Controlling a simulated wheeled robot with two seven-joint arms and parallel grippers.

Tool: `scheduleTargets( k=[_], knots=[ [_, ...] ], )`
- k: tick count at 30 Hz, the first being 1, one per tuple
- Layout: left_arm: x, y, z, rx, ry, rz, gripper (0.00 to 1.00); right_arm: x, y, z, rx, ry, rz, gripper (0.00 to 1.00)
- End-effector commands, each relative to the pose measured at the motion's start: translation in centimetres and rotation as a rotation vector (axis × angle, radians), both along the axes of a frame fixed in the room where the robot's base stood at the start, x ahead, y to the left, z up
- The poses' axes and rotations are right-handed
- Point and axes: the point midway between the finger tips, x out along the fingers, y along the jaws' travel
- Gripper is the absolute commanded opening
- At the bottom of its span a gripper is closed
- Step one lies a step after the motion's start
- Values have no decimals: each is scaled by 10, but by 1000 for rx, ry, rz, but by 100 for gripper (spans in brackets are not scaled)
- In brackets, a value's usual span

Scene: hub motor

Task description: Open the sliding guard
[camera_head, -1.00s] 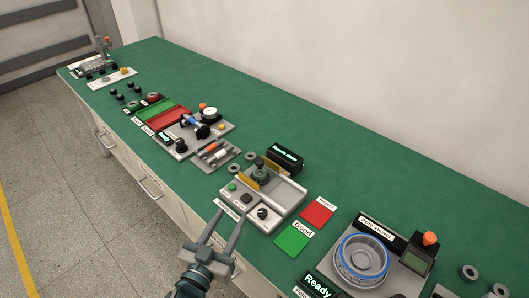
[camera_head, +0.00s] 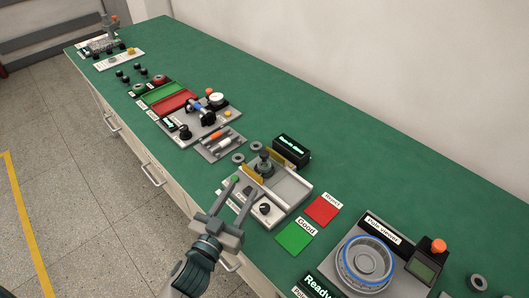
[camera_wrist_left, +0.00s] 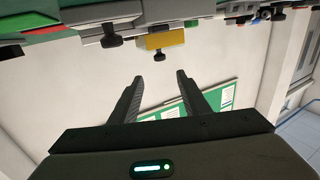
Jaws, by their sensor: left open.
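The grey fixture (camera_head: 280,198) sits on the green bench, with a dark round part (camera_head: 264,163) standing in it. Yellow guard panels (camera_head: 251,174) stand beside that part. In the left wrist view a yellow block (camera_wrist_left: 162,42) with a dark knob below it shows ahead of the fingers; it appears to be the guard. My left gripper (camera_head: 241,184) is open, its fingertips over the fixture's front-left area. In the wrist view the gap between the fingers (camera_wrist_left: 157,85) is empty, and the block is apart from them. My right gripper is out of view.
A black display box (camera_head: 291,150) stands behind the fixture. A green pad (camera_head: 293,237) and a red pad (camera_head: 322,210) lie to its right, with a round bowl unit (camera_head: 364,262) beyond. Another grey station (camera_head: 198,125) stands to the left.

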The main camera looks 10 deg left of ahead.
Motion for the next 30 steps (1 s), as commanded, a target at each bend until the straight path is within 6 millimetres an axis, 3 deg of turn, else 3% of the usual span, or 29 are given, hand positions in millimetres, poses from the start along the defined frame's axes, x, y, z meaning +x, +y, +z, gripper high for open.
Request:
scheduleTargets(
  k=[8,24,30],
  knots=[
    [33,-6,3,1,-1,1,42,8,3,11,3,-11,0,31],
    [127,-25,3,-1,-1,0,42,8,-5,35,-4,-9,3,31],
    [152,-30,1,0,1,1,42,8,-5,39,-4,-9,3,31]
  ],
)
